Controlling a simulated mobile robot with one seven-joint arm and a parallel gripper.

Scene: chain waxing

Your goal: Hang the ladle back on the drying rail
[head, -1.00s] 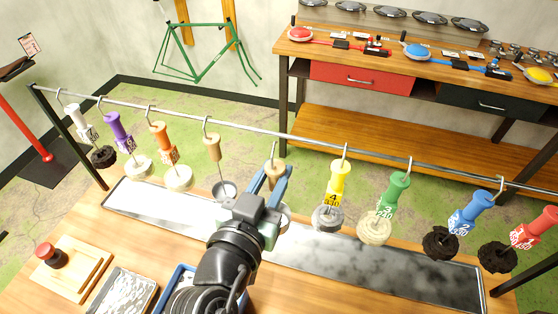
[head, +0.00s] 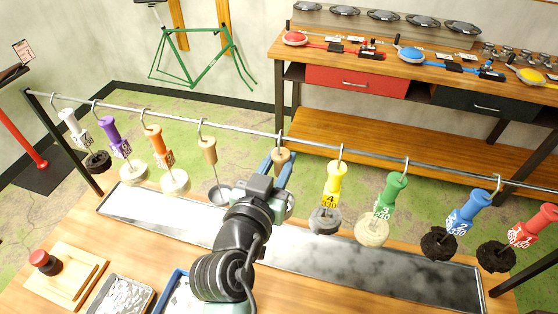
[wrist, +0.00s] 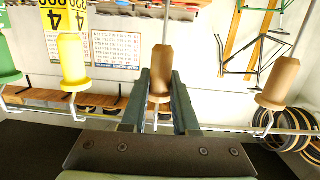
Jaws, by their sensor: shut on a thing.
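My gripper (head: 279,163) is shut on the tan wooden handle of a ladle (head: 281,156), between its two blue-grey fingers. In the wrist view, the handle (wrist: 161,62) stands between the fingers. The ladle's hook overlaps the drying rail (head: 240,127) in the head view; I cannot tell whether it bears on the rail. The ladle's bowl is largely hidden behind my gripper. The rail also shows in the wrist view (wrist: 225,129). A second ladle with a wooden handle (head: 208,151) hangs just left, its grey bowl below.
Orange, purple and white ones hang left. A long metal drip tray (head: 390,271) lies below. A workbench (head: 400,150) stands behind.

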